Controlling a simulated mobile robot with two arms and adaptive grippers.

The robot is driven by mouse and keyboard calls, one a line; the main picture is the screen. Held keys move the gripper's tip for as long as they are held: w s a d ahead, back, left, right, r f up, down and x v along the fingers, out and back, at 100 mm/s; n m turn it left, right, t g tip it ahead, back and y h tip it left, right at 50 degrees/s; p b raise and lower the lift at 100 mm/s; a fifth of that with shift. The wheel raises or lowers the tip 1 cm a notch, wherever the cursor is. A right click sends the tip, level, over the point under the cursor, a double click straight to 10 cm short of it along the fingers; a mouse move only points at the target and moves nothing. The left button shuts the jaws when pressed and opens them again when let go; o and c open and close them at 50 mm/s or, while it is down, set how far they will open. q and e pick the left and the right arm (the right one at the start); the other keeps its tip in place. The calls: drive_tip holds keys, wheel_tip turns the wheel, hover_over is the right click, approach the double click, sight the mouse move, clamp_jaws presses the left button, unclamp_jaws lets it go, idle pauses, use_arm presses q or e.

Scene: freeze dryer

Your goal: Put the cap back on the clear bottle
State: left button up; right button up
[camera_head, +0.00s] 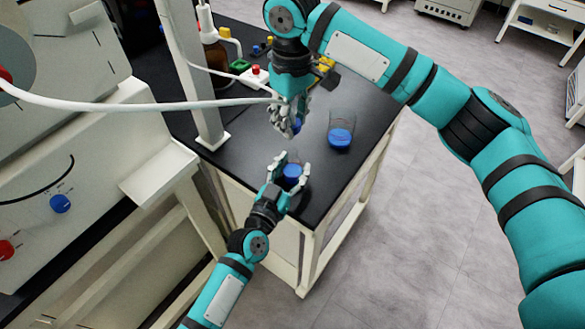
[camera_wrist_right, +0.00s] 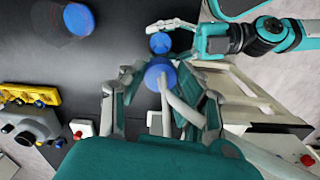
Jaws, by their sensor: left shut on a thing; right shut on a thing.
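My left gripper (camera_head: 292,174) is shut around a clear bottle (camera_wrist_right: 159,42) that shows blue, low over the front part of the black bench. Its fingers hide much of the bottle. My right gripper (camera_head: 292,122) points down, a little behind and above the left one. It is shut on a blue cap (camera_wrist_right: 160,77), which is mostly hidden by the fingers in the head view.
A clear vessel with blue at its bottom (camera_head: 340,138) stands on the black bench (camera_head: 245,165), right of both grippers. A brown bottle (camera_head: 214,50), a red-topped button box (camera_head: 254,76) and yellow racks stand farther back. A white post (camera_head: 205,120) and machine are left.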

sight(291, 152)
use_arm(q)
clamp_jaws()
use_arm(e)
drive_tip(key=shift+f, duration=0.1)
drive_tip(key=shift+f, duration=2.4)
drive_tip(key=shift+s, duration=0.1)
drive_tip(key=shift+s+a+f, duration=0.15)
drive_tip(key=shift+f, duration=0.7)
drive_tip(key=shift+f, duration=0.6)
